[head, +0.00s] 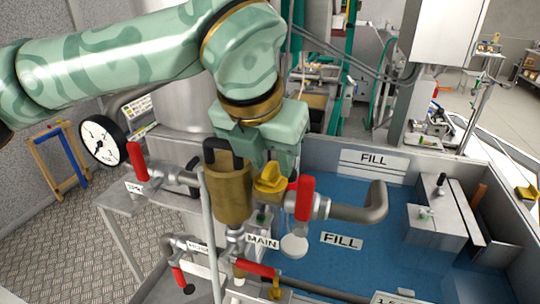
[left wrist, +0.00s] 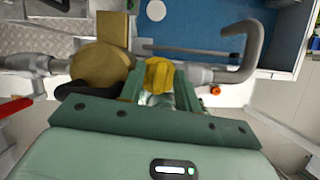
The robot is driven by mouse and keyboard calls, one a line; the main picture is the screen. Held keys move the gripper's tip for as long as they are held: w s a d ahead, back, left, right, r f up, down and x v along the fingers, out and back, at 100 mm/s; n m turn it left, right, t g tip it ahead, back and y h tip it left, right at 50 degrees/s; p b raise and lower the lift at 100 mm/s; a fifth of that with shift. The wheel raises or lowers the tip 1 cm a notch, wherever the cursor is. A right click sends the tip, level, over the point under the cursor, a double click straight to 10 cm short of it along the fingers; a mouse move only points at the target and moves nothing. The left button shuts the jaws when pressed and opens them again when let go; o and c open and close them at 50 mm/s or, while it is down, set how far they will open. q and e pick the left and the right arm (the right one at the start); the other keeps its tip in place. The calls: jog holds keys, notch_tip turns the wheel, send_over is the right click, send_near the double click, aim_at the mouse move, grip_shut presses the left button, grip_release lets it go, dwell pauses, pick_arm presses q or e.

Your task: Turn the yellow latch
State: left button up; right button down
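The yellow latch (head: 270,180) sits on the pipework beside the brass cylinder (head: 233,190), just left of the red-handled valve. It also shows in the left wrist view (left wrist: 158,75), between my two green fingers. My left gripper (head: 275,160) reaches down from above onto the latch. Its fingers (left wrist: 160,82) are apart, one on each side of the latch, with little gap. I cannot tell whether they touch it. The lower part of the latch's mount is partly hidden. My right gripper is not in view.
Red valve handles (head: 304,198) stand close on the right and on the left (head: 140,162). A bent grey pipe (head: 375,205) reaches over the blue tank floor (head: 335,270). A round gauge (head: 101,140) is at the left. A "MAIN" label (head: 262,242) sits below.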

pick_arm(q)
grip_shut()
